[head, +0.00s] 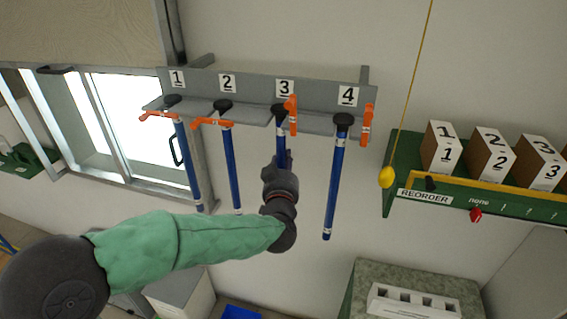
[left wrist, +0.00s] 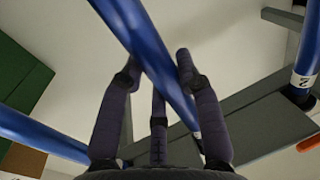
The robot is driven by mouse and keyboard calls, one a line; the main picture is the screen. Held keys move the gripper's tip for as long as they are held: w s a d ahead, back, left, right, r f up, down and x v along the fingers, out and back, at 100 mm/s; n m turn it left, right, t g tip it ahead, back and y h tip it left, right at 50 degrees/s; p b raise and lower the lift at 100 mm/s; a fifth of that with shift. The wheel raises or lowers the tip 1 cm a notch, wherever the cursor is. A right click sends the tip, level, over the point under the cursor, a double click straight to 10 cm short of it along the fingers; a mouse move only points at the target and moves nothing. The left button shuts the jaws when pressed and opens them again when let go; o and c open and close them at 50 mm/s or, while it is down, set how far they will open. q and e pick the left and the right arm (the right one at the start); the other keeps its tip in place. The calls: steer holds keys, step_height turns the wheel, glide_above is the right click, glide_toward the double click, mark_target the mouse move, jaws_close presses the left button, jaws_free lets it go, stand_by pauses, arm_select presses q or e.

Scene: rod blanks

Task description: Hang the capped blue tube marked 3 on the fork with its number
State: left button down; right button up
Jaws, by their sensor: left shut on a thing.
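The blue tube (head: 282,146) with a black cap (head: 279,108) is upright below the number 3 plate (head: 285,88). My left gripper (head: 283,163) is shut on its shaft; the left wrist view also shows the tube (left wrist: 150,45) between the fingers (left wrist: 158,72). The cap is at the fork of station 3 (head: 300,125); I cannot tell whether it rests on it. The number on the tube is not readable. An orange latch (head: 291,112) stands upright beside the cap. My right gripper is out of view.
Capped blue tubes hang at stations 1 (head: 187,160), 2 (head: 232,165) and 4 (head: 334,185). Orange latches at 1 (head: 157,116) and 2 (head: 211,122) lie across. A yellow cord ball (head: 386,177) and a green shelf with boxes (head: 405,165) are to the right.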

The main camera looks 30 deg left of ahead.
arm_select(q)
steer(key=c, duration=0.8)
jaws_free()
steer(key=shift+s, duration=0.15)
steer(key=v, duration=1.1)
steer(key=shift+s+d, duration=0.25)
steer(key=shift+s, duration=0.1)
